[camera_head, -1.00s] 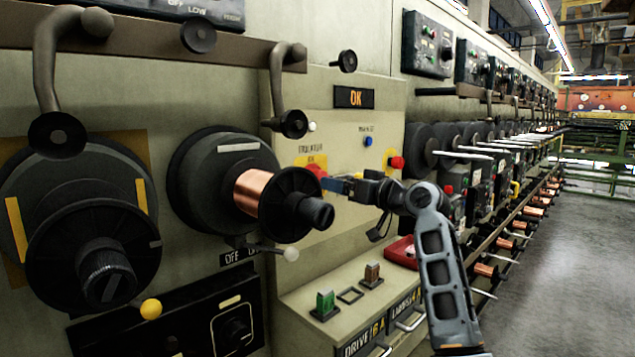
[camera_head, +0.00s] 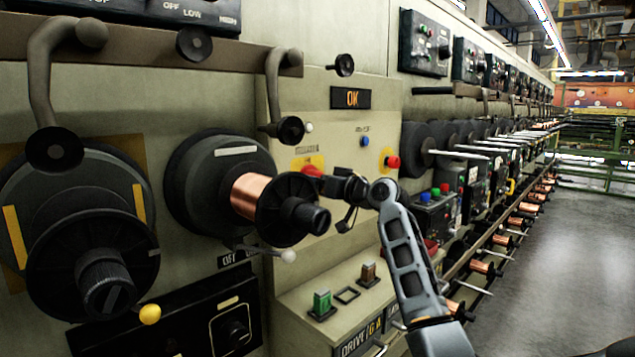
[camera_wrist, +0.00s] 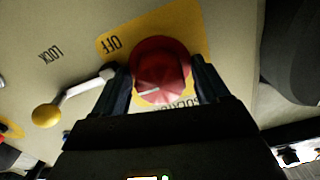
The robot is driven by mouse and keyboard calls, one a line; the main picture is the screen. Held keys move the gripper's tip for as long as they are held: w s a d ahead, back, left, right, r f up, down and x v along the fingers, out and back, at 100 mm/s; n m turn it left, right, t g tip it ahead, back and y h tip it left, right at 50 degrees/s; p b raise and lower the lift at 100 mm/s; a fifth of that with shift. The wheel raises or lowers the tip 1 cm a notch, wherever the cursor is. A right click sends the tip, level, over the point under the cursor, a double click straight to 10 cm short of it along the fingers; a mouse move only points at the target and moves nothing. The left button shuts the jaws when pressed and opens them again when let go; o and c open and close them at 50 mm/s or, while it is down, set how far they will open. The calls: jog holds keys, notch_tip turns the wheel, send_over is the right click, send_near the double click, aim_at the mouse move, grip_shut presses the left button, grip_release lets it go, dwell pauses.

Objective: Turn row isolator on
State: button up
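The isolator is a red round knob (camera_wrist: 160,72) on a yellow plate (camera_wrist: 118,42) marked OFF, upside down in the wrist view. A short pale line on the knob's face runs roughly sideways. In the head view the red knob (camera_head: 311,171) shows partly, below the OK sign and beside a copper spool. My gripper (camera_wrist: 162,85) has one finger on each side of the knob, very close to it. I cannot tell whether the fingers press on it. The plate's lower lettering is partly covered by my gripper.
A lever with a yellow ball (camera_wrist: 46,116) and the word LOCK lie left of the knob in the wrist view. The copper spool (camera_head: 250,195) sticks out close left. Another red button (camera_head: 392,162) and a blue button (camera_head: 364,141) are nearby. The aisle floor (camera_head: 570,260) is clear.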

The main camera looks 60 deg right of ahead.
jog(key=c, duration=0.9)
jog(key=shift+o, duration=0.2)
jog(key=shift+f+n+b, duration=0.15)
jog(key=shift+n+b, duration=0.25)
jog(key=shift+b, duration=0.4)
jog(key=n+b, duration=0.1)
jog(key=b, duration=0.2)
jog(key=shift+f+n+b, duration=0.2)
jog(key=shift+n+b, duration=0.2)
jog(key=n+b, duration=0.5)
jog(key=b, duration=0.2)
jog(key=n+b, duration=0.5)
jog(key=b, duration=0.1)
jog(key=shift+r+n, duration=0.1)
jog(key=shift+n, duration=0.3)
jog(key=shift+r+n+b, duration=0.15)
jog(key=shift+n+b, duration=1.45)
jog(key=shift+n, duration=0.7)
